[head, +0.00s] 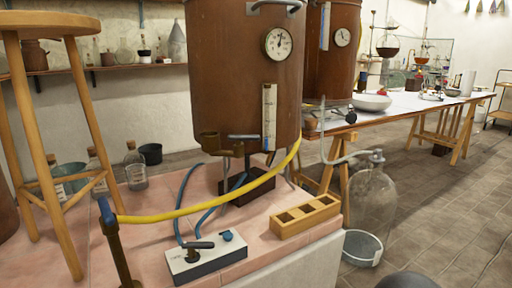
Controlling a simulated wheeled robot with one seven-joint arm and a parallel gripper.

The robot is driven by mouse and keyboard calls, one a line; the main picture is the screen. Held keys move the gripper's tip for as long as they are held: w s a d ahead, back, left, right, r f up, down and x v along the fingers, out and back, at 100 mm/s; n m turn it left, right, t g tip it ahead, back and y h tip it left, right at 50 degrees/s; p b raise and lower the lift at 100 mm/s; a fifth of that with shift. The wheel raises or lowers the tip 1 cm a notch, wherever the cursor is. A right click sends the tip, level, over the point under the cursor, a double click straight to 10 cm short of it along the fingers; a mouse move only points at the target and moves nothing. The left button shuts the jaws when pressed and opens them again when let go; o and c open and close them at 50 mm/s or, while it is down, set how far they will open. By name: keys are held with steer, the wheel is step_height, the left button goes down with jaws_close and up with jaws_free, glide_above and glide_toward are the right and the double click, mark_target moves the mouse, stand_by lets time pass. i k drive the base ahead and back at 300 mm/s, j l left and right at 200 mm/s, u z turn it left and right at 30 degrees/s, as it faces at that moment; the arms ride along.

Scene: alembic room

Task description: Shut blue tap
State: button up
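A tap with a blue lever handle (105,210) tops a dark brass standpipe (120,258) at the lower left in the head view. The blue lever points up and slightly left, roughly in line with the pipe. A yellow hose (205,211) runs from beside this tap to the large copper vessel. A white box (206,258) to the right carries a black lever (199,246) and a small blue knob (227,236). I cannot tell whether the blue tap is open or shut. My gripper is not in view.
A wooden stool (60,145) stands behind the standpipe. A copper vessel (232,75) rises behind the white box. A wooden rack (305,216) sits at the pink tiled platform's (150,225) right edge. A glass jar (374,195) stands beyond it. Floor is clear at right.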

mark_target(107, 212)
steer(key=u, duration=1.55)
